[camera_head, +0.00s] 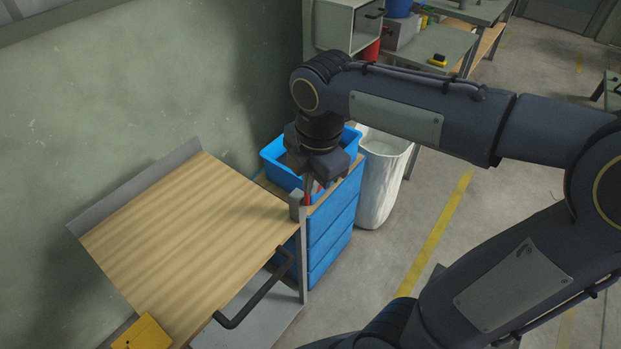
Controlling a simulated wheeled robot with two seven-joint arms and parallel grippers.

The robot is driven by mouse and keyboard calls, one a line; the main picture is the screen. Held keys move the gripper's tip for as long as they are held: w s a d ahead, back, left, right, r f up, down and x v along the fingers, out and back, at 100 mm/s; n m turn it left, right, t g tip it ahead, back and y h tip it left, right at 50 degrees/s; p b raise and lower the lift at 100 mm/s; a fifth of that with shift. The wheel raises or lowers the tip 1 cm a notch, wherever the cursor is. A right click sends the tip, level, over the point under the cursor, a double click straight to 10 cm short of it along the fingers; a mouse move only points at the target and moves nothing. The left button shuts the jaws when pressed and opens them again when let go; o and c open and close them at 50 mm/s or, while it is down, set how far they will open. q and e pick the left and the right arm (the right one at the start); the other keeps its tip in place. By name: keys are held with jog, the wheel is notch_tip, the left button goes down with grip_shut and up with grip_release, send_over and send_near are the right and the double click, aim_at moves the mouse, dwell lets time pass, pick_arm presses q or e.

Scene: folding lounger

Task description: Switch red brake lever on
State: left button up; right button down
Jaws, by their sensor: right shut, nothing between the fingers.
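A small red part (307,192), probably the brake lever, shows at the far right corner of a wooden-topped platform (190,235), above a small grey block (296,205). My right gripper (309,182) points down right at this part, shut with nothing in it. The gripper and wrist hide much of the red part, so I cannot tell its position or whether the fingers touch it. My left gripper is not in view.
A black bent handle (262,297) sticks out on the platform's near right side. A yellow piece (143,333) sits at its near corner. A green wall borders the left; floor is open at right.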

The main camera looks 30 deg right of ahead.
jog(key=w+n, duration=0.1)
jog(key=w+r+n, duration=0.1)
jog(key=n, duration=0.1)
jog(key=w+n+h, duration=0.1)
jog(key=shift+a+r+n+g, duration=0.15)
jog(key=shift+a+n+g, duration=0.15)
jog(key=shift+a, duration=0.1)
jog(key=w+d+f, duration=0.1)
jog(key=d+f, duration=0.1)
jog(key=f, duration=0.3)
jog(key=w+d+f+p, duration=0.1)
jog(key=d+f, duration=0.1)
jog(key=f, duration=0.3)
jog(key=shift+w+f, duration=0.3)
jog(key=shift+w, duration=0.1)
